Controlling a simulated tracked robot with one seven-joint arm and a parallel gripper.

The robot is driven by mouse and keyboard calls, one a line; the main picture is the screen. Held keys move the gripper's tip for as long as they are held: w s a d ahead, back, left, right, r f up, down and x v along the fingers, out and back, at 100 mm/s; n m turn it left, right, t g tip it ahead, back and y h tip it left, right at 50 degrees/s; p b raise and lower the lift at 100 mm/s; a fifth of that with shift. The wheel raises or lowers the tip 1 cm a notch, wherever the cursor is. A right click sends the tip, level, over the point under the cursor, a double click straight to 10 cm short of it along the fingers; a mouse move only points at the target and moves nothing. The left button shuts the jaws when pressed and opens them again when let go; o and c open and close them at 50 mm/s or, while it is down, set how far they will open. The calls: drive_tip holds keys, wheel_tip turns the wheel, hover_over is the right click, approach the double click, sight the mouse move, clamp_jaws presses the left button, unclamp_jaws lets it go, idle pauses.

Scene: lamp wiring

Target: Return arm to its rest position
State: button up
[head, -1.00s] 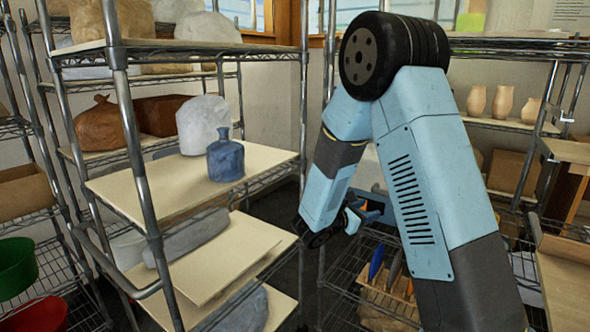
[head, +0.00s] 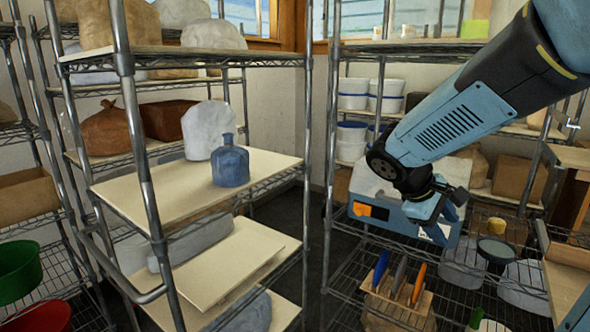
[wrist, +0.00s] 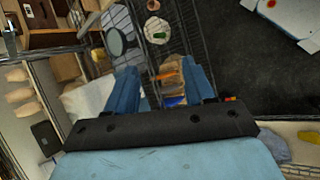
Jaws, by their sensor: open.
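My arm reaches in from the upper right of the head view and slopes down to the left. My gripper (head: 446,212) hangs at its end, in front of the right-hand wire rack (head: 345,280). In the wrist view the two blue fingers of my gripper (wrist: 161,80) stand well apart. Nothing is held between them; the rack's shelf and small items show beyond. The gripper's details are small in the head view, and the arm hides part of the rack.
A left rack board (head: 270,165) carries a blue bottle (head: 230,165) and a pale wrapped lump (head: 204,128). Blue and orange-handled tools (head: 400,276) stand in a wooden holder low on the right rack. White tubs (head: 353,93) stand behind. Dark floor (head: 285,215) is clear between the racks.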

drive_tip(key=s+a+r+m+t+y, duration=0.4)
drive_tip(key=s+a+r+m+y, duration=0.2)
drive_tip(key=s, duration=0.4)
drive_tip(key=shift+s+a+m+t+y, duration=0.35)
drive_tip(key=shift+a+m+y, duration=0.2)
drive_tip(key=shift+m+y, duration=0.3)
idle(1.0)
